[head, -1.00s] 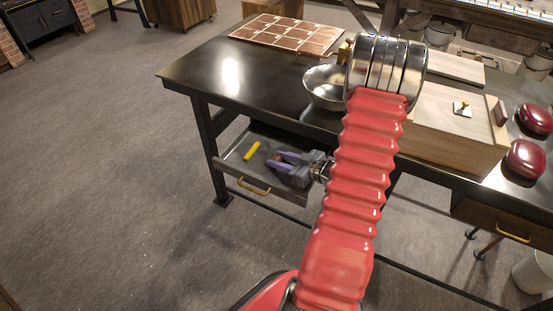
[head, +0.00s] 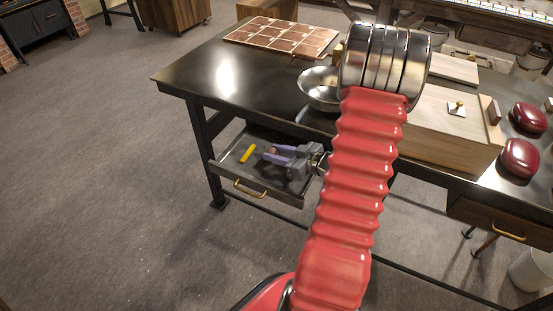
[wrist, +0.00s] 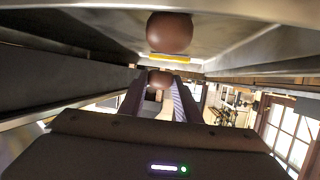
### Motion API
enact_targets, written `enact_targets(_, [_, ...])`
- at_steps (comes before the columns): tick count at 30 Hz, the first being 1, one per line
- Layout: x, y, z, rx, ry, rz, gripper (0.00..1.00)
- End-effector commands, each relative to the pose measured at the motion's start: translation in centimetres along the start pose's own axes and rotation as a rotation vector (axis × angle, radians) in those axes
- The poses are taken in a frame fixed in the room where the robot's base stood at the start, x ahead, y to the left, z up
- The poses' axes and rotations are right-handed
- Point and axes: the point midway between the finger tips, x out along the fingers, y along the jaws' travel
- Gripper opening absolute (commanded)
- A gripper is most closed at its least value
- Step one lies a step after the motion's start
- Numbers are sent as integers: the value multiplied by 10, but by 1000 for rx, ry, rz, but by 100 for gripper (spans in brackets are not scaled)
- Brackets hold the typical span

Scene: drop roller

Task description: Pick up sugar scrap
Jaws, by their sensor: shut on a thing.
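A small brown rounded piece (head: 271,151), which I take to be the sugar scrap, sits between the fingertips of my gripper (head: 274,153) in the head view. The gripper has purple-grey fingers and reaches into the open drawer (head: 222,167) from the right. In the wrist view the brown piece (wrist: 160,78) shows between the fingers of my gripper (wrist: 160,88), which are shut on it. A second brown round shape (wrist: 170,33) shows above it; I cannot tell whether it is a reflection. How far the piece is from the drawer floor is unclear.
A yellow stick (head: 247,154) lies in the drawer, left of the gripper; it also shows in the wrist view (wrist: 170,58). The dark table (head: 190,72) is above the drawer. On it are a metal bowl (head: 317,88), a tile board (head: 282,35), a wooden box (head: 445,135) and red cases (head: 520,158).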

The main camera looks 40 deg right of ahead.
Motion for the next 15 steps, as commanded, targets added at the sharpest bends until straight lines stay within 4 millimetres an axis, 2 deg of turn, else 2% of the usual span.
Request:
enact_targets(3, [-6, 0, -18, -5, 1, 1, 9])
enact_targets(9, [-15, 0, -42, -4, 0, 1, 9])
enact_targets(15, [-19, 0, -53, -2, 0, 0, 9])
